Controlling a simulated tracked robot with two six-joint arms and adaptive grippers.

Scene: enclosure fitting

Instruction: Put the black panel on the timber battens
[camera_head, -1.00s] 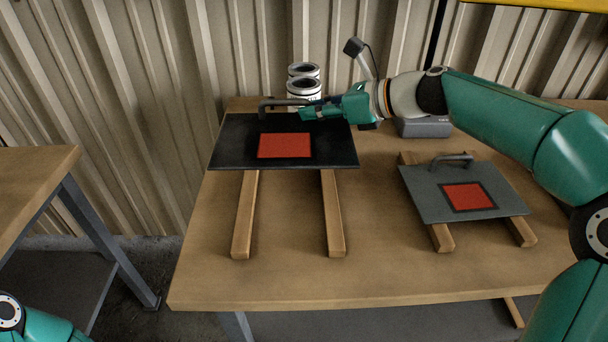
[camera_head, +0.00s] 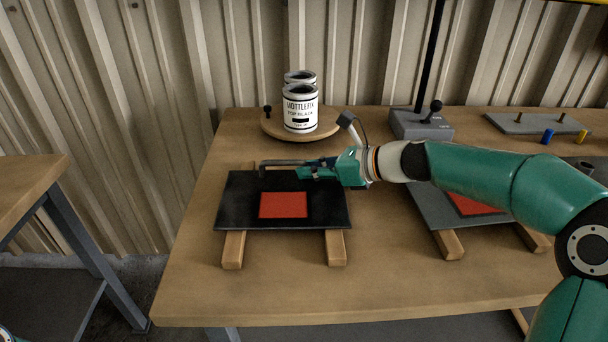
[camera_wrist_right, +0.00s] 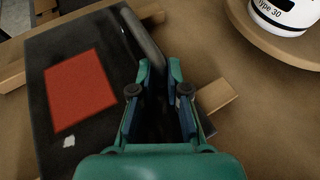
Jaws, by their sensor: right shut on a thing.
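The black panel (camera_head: 240,205) with a red square (camera_head: 283,205) and a bar handle is level over the two timber battens, the left batten (camera_head: 233,250) and the right batten (camera_head: 336,249), whose near ends stick out below it. I cannot tell whether it rests on them or hangs just above. My right gripper (camera_head: 302,172) is shut on the panel's handle (camera_head: 275,163) near its right end. The right wrist view also shows the panel (camera_wrist_right: 50,130) left of the fingers (camera_wrist_right: 158,85). My left gripper is not in view.
A grey panel (camera_head: 440,210) with a red square lies on two battens to the right, partly behind my right arm. White tins (camera_head: 300,108) stand on a round wooden board (camera_head: 268,126) at the back. A grey box with a lever (camera_head: 420,124) stands back right. The table's front is clear.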

